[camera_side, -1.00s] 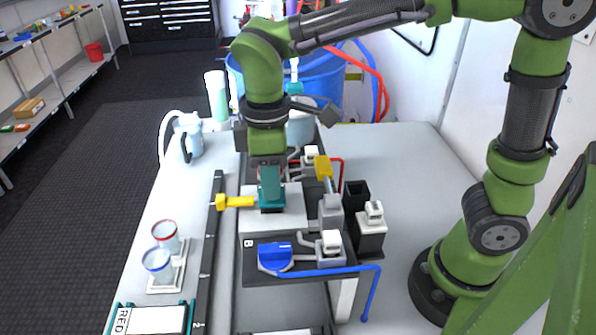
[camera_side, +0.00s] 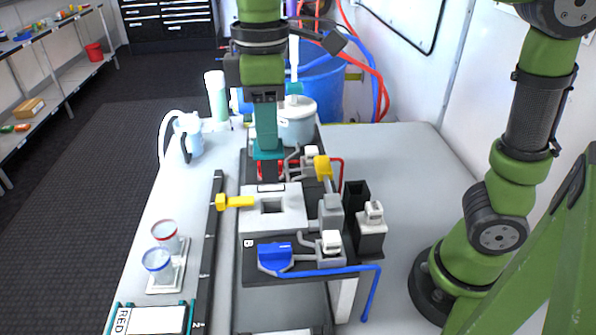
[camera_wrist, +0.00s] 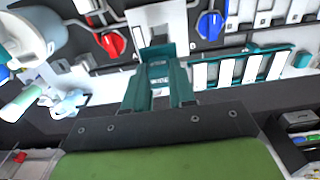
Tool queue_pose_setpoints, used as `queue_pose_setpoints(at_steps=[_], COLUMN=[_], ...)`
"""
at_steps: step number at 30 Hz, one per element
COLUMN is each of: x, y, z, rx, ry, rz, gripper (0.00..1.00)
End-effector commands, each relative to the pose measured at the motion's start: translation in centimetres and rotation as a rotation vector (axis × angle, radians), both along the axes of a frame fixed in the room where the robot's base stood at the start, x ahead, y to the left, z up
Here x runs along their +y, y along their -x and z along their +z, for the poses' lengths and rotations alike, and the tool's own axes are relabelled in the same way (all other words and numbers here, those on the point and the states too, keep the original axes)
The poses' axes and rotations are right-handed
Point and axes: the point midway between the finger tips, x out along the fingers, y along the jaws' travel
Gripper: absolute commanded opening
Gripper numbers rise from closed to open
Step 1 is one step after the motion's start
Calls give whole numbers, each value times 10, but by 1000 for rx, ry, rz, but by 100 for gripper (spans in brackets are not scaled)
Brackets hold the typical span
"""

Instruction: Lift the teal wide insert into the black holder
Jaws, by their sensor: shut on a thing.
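The teal wide insert (camera_side: 266,125) hangs upright below my gripper (camera_side: 265,98), which is shut on it. In the wrist view the teal insert (camera_wrist: 158,78) stands beyond the gripper's dark mount. The black holder (camera_side: 356,196) is an open-topped box to the right of the white block, with its inside dark. The insert is apart from it, to its left and higher.
A blue valve (camera_side: 275,256) is in front. A white pot (camera_side: 297,122) stands behind the insert. The right tabletop is clear.

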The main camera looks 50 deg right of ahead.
Motion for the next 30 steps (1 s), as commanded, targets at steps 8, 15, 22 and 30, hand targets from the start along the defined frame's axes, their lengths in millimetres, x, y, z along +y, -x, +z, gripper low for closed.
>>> queue_pose_setpoints(at_steps=[8, 15, 22, 30], x=[-3, -53, -104, -148], y=[0, 22, 51, 84], z=[45, 48, 48, 38], rx=[-6, -14, -15, -1], ry=[-1, 18, 18, -4], rz=[-3, -7, -9, -1], gripper=[0, 0, 0, 0])
